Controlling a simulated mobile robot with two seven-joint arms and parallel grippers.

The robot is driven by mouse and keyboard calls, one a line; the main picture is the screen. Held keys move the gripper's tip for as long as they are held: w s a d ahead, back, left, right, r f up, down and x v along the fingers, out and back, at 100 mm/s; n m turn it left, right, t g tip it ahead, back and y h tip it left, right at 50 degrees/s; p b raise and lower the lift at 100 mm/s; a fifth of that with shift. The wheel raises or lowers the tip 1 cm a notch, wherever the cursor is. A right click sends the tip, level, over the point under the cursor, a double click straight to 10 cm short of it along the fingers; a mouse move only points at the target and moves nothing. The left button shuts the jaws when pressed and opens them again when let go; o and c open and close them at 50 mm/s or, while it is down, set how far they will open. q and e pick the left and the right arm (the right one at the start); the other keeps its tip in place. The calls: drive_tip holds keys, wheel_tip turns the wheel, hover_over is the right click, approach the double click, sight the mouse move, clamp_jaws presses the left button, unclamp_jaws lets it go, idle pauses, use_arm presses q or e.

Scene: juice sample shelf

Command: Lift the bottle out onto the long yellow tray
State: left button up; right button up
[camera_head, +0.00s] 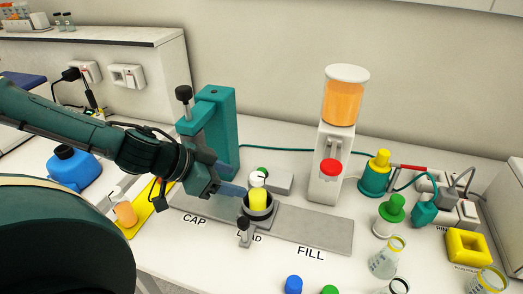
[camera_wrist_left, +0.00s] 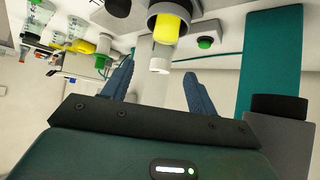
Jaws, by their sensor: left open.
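The bottle (camera_head: 258,201) has yellow contents and a white top and stands in a dark round holder (camera_head: 271,222) at the LOAD mark. In the left wrist view the bottle (camera_wrist_left: 168,32) appears upside down, its pale top between my fingers. My left gripper (camera_head: 238,190) is open beside the bottle, fingers pointing at it; it also shows in the left wrist view (camera_wrist_left: 158,74). I cannot tell whether a finger touches the bottle. The long yellow tray (camera_head: 139,218) lies at the left, partly hidden by my arm, with an orange-filled container (camera_head: 125,213) on it.
A teal press (camera_head: 222,120) stands behind my gripper at CAP. A dispenser with orange juice (camera_head: 343,105) stands at FILL. A blue jug (camera_head: 73,172) is at the far left. Beakers (camera_head: 387,258) and a yellow block (camera_head: 467,246) crowd the right.

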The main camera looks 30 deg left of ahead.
sight(258, 183)
use_arm(q)
drive_tip(key=b+x, duration=0.3)
drive_tip(key=shift+w+f, duration=0.3)
drive_tip(key=b+x, duration=0.3)
drive_tip(key=b, duration=0.1)
drive_tip(key=shift+w, duration=0.1)
drive_tip(key=shift+b+x, duration=0.85)
drive_tip(key=shift+b, duration=0.1)
drive_tip(key=shift+w+d+r, duration=0.15)
drive_tip(key=shift+w+r, duration=0.05)
use_arm(e)
drive_tip(key=shift+w+a+f+n+t+y, duration=0.15)
drive_tip(key=shift+w+a+f+t+y, duration=0.2)
drive_tip(key=shift+a+f, duration=0.2)
drive_tip(key=shift+w+a+f+n+t+y, duration=0.15)
drive_tip(key=shift+w+a+f+t+y, duration=0.2)
drive_tip(key=shift+a, duration=0.3)
use_arm(q)
drive_tip(key=shift+c, duration=0.5)
